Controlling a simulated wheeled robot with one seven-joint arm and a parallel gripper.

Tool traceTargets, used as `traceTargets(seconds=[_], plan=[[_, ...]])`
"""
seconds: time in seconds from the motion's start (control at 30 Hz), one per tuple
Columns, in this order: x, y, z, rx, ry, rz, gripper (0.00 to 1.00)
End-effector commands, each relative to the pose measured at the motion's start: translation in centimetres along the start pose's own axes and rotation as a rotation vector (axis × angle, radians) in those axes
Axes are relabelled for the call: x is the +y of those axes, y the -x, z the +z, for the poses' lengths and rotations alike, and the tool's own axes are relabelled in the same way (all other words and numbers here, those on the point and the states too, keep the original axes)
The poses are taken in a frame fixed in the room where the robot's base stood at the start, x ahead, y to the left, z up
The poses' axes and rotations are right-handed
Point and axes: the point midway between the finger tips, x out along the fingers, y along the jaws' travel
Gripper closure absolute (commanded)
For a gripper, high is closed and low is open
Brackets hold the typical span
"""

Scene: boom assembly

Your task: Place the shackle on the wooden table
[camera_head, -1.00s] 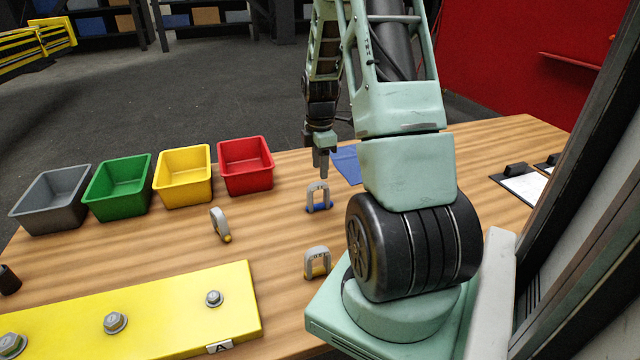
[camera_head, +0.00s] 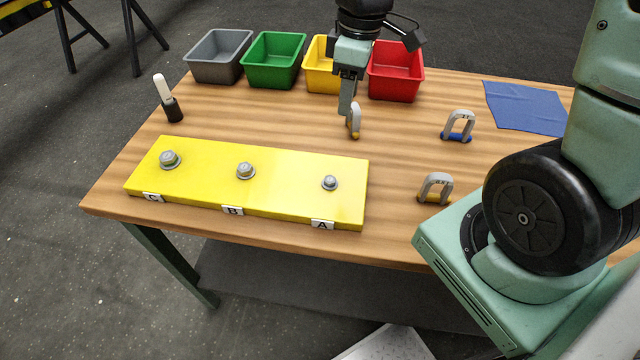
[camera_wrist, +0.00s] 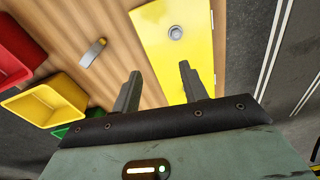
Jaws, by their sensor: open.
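Three grey shackles stand upright on the wooden table (camera_head: 290,122). One with a yellow pin (camera_head: 354,122) is beside my fingers in the head view; the wrist view shows a shackle (camera_wrist: 93,53) on the table, left of and apart from both fingers. A blue-pinned shackle (camera_head: 459,124) stands further right, and another yellow-pinned shackle (camera_head: 435,186) is nearer the front edge. My gripper (camera_head: 346,110) is open and empty above the table. Its two fingers (camera_wrist: 160,88) are spread in the wrist view, with nothing between them but table and yellow plate below.
A yellow plate (camera_head: 290,190) with bolts and labels A, B and C lies in front. Grey (camera_head: 218,60), green (camera_head: 272,65), yellow (camera_head: 318,70) and red (camera_head: 395,78) bins line the back. A black-and-white item (camera_head: 172,108) stands left; a blue cloth (camera_head: 525,108) lies right.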

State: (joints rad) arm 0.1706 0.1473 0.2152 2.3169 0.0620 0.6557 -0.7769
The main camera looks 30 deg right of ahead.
Motion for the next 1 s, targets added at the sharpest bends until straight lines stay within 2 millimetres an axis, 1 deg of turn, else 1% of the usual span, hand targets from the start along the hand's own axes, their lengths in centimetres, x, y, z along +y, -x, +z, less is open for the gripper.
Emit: traceTargets(seconds=[0.03,0.07,0.1,0.17,0.2,0.3,0.4,0.5,0.57,1.0], plan=[[-4.1,0.2,-1.3,-0.001,0.01,-0.004,0.57],[-6.2,0.3,-1.7,-0.002,0.003,-0.007,0.57],[-9.0,0.4,-2.0,-0.005,-0.007,-0.009,0.57],[-12.8,0.5,-2.0,-0.01,-0.021,-0.012,0.57],[-15.0,0.5,-1.7,-0.014,-0.032,-0.012,0.57],[-19.3,0.6,-0.7,-0.022,-0.056,-0.01,0.57],[-21.8,0.5,0.4,-0.027,-0.075,-0.006,0.57],[-23.0,0.5,1.0,-0.029,-0.088,-0.004,0.57],[-23.3,0.5,1.1,-0.03,-0.093,-0.003,0.57],[-23.3,0.5,1.1,-0.03,-0.096,-0.004,0.57]])
